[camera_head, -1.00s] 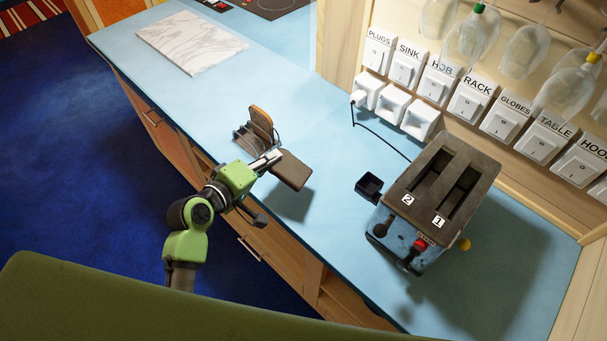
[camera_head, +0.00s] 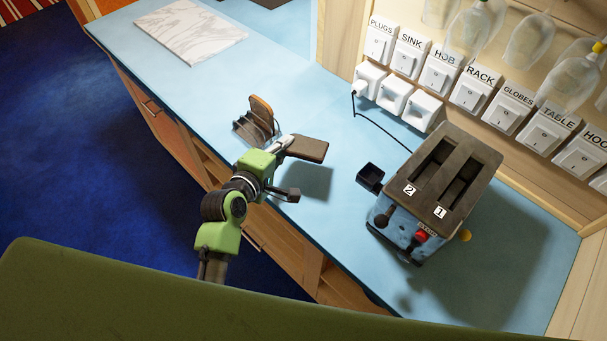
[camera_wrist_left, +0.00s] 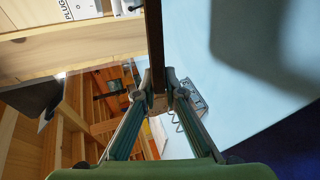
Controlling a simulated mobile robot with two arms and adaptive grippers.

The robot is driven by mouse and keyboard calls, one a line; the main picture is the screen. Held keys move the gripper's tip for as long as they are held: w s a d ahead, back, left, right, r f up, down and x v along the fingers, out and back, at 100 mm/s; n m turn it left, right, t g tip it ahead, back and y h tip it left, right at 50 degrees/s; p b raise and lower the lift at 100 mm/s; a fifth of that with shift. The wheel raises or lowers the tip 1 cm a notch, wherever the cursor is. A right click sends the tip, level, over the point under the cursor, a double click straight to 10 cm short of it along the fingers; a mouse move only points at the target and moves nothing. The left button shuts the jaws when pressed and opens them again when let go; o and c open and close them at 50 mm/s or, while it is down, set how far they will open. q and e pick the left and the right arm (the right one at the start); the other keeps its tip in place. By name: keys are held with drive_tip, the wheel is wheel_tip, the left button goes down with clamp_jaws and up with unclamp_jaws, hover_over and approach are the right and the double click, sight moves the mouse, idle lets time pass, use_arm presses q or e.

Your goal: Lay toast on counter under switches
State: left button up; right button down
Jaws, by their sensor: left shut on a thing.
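A dark brown slice of toast (camera_head: 308,148) is held flat by my left gripper (camera_head: 284,146), above the blue counter (camera_head: 330,222), with its shadow below it. In the left wrist view the toast (camera_wrist_left: 154,38) shows edge-on as a dark strip between the fingers of the left gripper (camera_wrist_left: 160,88). The row of labelled white switches (camera_head: 470,92) is on the wooden wall behind the counter, to the right of the toast. My right gripper is not in view.
A toast rack (camera_head: 250,132) with another slice (camera_head: 262,114) stands left of the gripper. A two-slot toaster (camera_head: 405,235) stands at the right. A black cord runs from the sockets (camera_head: 394,92) towards it. The counter between rack and switches is clear.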

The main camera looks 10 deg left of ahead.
use_arm(q)
drive_tip(key=b, duration=0.4)
hover_over(287, 172)
wheel_tip(287, 172, down, 4)
drive_tip(key=shift+f, duration=0.25)
drive_tip(key=shift+f+b, duration=0.4)
drive_tip(key=shift+f, duration=0.9)
drive_tip(key=o, duration=0.6)
drive_tip(key=shift+r, duration=0.1)
